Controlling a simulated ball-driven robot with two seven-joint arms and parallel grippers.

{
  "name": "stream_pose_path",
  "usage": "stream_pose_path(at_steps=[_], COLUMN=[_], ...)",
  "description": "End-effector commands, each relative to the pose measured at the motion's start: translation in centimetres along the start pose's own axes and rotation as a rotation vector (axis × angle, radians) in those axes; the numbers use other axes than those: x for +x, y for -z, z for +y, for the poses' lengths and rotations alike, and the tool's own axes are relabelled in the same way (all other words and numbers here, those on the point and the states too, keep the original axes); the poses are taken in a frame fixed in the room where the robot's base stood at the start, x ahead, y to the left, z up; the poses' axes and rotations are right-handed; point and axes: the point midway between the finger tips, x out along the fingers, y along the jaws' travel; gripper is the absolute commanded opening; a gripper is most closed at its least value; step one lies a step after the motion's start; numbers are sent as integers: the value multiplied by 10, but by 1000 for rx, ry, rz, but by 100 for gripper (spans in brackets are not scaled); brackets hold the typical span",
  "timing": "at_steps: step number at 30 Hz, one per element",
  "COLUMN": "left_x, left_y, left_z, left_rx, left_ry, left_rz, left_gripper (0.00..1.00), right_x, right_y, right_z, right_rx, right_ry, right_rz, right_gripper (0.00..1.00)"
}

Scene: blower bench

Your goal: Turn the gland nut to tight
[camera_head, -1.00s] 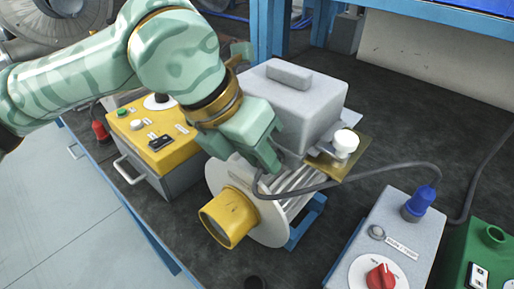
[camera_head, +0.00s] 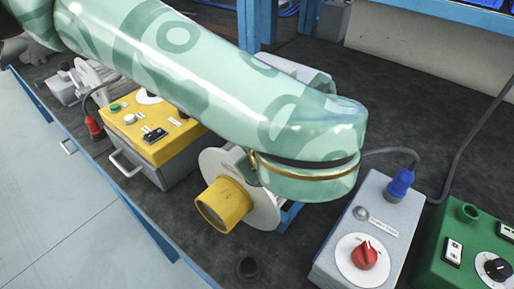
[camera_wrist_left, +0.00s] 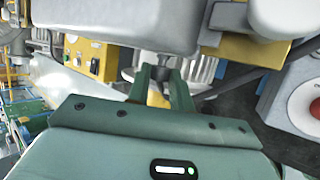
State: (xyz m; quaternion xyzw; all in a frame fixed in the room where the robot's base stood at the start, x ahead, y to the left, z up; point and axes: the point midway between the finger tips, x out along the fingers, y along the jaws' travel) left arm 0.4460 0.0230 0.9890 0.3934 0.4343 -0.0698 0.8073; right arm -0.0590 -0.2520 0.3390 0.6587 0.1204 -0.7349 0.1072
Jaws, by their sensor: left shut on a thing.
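In the left wrist view my left gripper (camera_wrist_left: 164,78) is shut on a small grey part at the side of the grey terminal box (camera_wrist_left: 118,22). That part is the gland nut (camera_wrist_left: 162,74), mostly hidden between the green fingers. In the head view my left forearm covers the gripper, the nut and most of the terminal box. The blower's yellow outlet (camera_head: 226,205) and its pale round flange (camera_head: 262,208) show below the arm. The nut's turn angle cannot be made out. My right gripper is not in view.
A yellow control box (camera_head: 150,135) stands left of the blower. A grey switch box (camera_head: 345,225) with a red knob (camera_head: 364,255) and a blue plug (camera_head: 400,183) stands to the right, beside a green box (camera_head: 465,245). A dark cable runs behind the arm to the plug.

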Motion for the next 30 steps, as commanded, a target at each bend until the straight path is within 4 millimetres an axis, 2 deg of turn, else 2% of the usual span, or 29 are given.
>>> stream_pose_path(at_steps=[9, 27, 28, 30], left_x=[0, 0, 0, 0], left_y=[-1, 0, 0, 0], left_z=[-3, -4, -4, -4], left_rx=[53, 66, 66, 66], left_ry=[-132, -162, -162, -161], left_rz=[-4, -2, -2, -1], left_gripper=[0, 0, 30, 31], right_x=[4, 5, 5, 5], right_y=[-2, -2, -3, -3], right_z=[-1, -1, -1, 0], right_rx=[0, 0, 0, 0], right_ry=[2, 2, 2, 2], right_rz=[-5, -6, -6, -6], right_gripper=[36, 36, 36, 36])
